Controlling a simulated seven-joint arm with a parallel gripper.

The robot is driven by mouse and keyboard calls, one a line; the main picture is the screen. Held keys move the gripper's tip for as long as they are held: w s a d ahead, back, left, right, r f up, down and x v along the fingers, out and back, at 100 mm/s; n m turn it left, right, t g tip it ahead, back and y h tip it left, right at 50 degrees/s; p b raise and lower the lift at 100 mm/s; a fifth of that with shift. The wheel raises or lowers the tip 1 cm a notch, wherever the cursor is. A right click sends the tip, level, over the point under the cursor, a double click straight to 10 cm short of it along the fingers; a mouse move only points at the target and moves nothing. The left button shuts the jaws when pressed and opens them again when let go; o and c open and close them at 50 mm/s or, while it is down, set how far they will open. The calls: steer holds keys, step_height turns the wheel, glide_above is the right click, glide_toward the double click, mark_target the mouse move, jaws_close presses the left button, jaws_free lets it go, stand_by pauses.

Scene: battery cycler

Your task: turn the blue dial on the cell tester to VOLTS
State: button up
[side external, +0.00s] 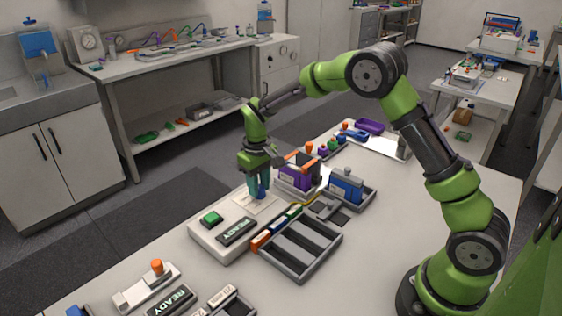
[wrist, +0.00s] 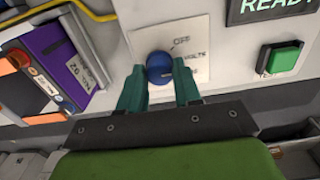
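The cell tester (side external: 205,235) is a pale box on the table with a READY display (side external: 237,231) and a green button (side external: 211,217). Its blue dial (wrist: 160,67) sits on a white label plate (wrist: 200,30) with OFF and VOLTS printed on the right side. A further label below VOLTS is partly covered. A small pale mark shows at the dial's lower right; its exact heading is hard to read. My gripper (wrist: 160,75) points down at the dial, with its teal fingertips on either side, seemingly touching it. The dial also shows below the fingers in the side view (side external: 261,194).
A purple-and-orange battery pack (side external: 296,178) stands close beside my gripper, with a blue one (side external: 346,186) in a tray to its right. A grey slotted tray (side external: 300,250) lies in front. A yellow cable (wrist: 92,12) runs near the tester.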

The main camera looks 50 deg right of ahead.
mark_target(262, 189)
steer(key=o, duration=0.4)
step_height(262, 189, up, 17)
stand_by(0.5)
steer(key=s+m+t, duration=0.1)
steer(key=s+t, duration=0.1)
steer(key=s, duration=0.6)
steer(key=s+a+r+m+t+y, duration=0.1)
steer(key=s+t, duration=0.1)
steer(key=s, duration=0.7)
steer(key=s+a+r+m+t+y, duration=0.1)
steer(key=s+t, duration=0.2)
steer(key=s, duration=0.5)
steer(key=shift+s+a+r+m, duration=0.15)
steer(key=shift+a+m, duration=0.1)
steer(key=shift+m, duration=0.05)
